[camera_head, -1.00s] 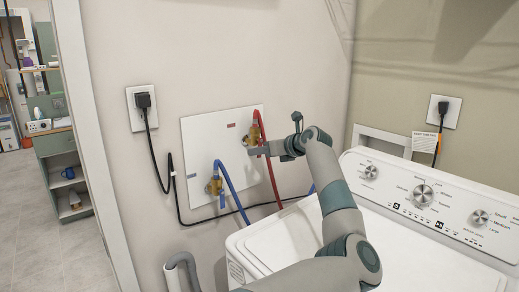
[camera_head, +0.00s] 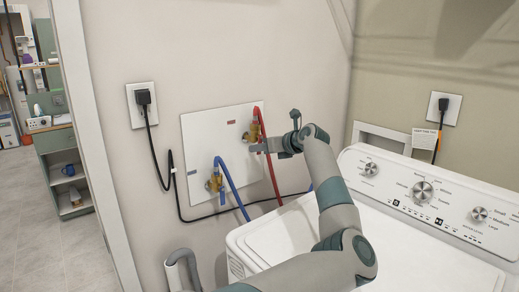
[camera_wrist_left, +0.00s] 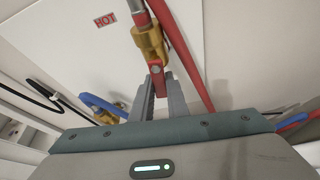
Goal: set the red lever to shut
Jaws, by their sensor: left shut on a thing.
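The red lever (camera_wrist_left: 155,73) sits on the brass hot valve (camera_wrist_left: 151,43) beneath a "HOT" label (camera_wrist_left: 105,21) in the left wrist view. It points from the valve toward my gripper. My left gripper (camera_wrist_left: 160,88) is shut on the lever, one finger on each side. In the head view, the left gripper (camera_head: 263,147) reaches in from the right side of the brass valve (camera_head: 255,129), and the fingers mostly hide the lever. The red hose (camera_head: 269,160) bends over the valve and runs down behind the fingers. My right gripper is out of view.
A second brass valve (camera_head: 214,184) with a blue hose (camera_head: 231,184) is lower left on the white wall panel (camera_head: 200,135). The white washer (camera_head: 285,235) stands below my arm. A black cord (camera_head: 172,190) hangs from the left outlet (camera_head: 133,109).

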